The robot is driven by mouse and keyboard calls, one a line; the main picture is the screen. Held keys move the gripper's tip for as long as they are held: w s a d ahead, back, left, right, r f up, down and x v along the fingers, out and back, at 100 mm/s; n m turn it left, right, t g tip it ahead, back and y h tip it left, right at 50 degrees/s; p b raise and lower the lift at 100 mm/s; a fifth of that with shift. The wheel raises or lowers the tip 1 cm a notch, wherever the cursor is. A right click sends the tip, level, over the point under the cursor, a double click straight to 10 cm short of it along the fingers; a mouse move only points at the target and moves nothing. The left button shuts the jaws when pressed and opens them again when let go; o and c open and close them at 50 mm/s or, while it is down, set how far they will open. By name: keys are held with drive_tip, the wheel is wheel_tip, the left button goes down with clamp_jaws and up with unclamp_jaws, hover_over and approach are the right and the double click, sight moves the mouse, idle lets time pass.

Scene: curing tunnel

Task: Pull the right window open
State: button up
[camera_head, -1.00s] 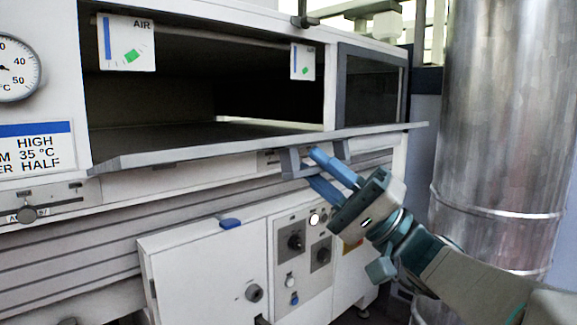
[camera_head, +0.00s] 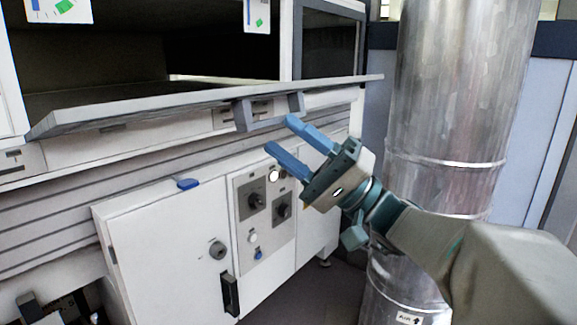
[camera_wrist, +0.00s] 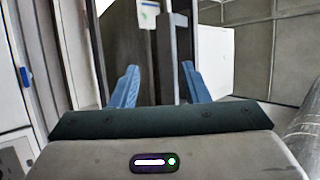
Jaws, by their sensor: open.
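The window panel (camera_head: 170,98) shows as a long grey slab, swung out nearly level in front of the dark opening of the white cabinet. Its grey bar handle (camera_head: 243,115) hangs under the outer edge, towards the right.
Below the panel are a white cabinet door (camera_head: 165,265) and a grey control panel with knobs (camera_head: 265,215). A dark pane (camera_head: 332,45) is set at the cabinet's right end. Floor shows between cabinet and duct.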

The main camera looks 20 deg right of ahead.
drive_tip(key=v, duration=1)
drive_tip(key=shift+d+b, duration=0.15)
drive_tip(key=shift+b, duration=0.25)
